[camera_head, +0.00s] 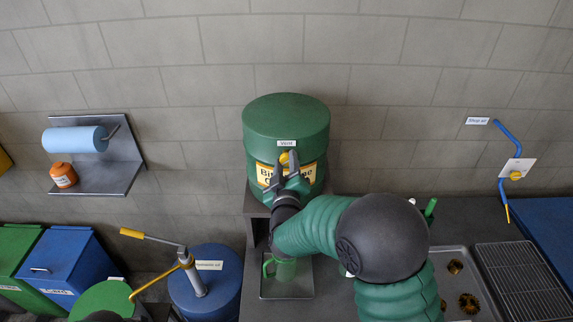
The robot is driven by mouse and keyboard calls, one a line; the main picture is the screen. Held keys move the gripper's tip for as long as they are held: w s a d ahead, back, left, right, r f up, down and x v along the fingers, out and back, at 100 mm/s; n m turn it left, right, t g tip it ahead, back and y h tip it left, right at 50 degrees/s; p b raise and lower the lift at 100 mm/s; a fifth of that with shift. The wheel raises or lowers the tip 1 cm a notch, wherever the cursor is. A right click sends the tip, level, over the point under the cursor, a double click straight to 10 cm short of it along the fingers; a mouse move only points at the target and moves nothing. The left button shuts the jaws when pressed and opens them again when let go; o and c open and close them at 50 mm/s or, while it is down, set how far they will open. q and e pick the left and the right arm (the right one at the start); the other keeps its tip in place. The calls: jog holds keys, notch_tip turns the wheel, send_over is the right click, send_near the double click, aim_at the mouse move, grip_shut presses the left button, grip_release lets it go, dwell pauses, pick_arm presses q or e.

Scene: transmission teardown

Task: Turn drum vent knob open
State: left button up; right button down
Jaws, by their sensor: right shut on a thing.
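The green drum (286,118) stands against the back wall, with a small "Vent" label on its upper front and a yellow label (263,175) below. The yellow vent knob (285,158) sits under the "Vent" label. My right gripper (287,164) is at the drum's front, shut on the yellow knob with a finger on each side. The gripper and its wrist hide part of the yellow label. The knob's exact turn is too small to tell. My left gripper is not in view.
A tray (302,290) with a green jug (282,268) lies below my right arm. A blue drum (222,300) with a pump stands to the left. A metal grate (520,280) lies at right. A wall shelf (115,165) holds a blue roll and an orange jar.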

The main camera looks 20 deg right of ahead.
jog(key=n, duration=0.3)
jog(key=shift+a, duration=0.1)
jog(key=n+p, duration=0.1)
jog(key=n, duration=0.1)
jog(key=shift+n, duration=0.3)
jog(key=n+p, duration=0.1)
jog(key=n, duration=0.3)
jog(key=shift+f+p, duration=0.15)
jog(key=shift+p, duration=0.15)
jog(key=shift+n, duration=0.3)
jog(key=shift+f, duration=0.2)
jog(key=c, duration=1.3)
grip_release()
jog(key=shift+c, duration=0.2)
jog(key=o, duration=0.3)
jog(key=shift+w, duration=0.1)
jog(key=shift+a+r, duration=0.1)
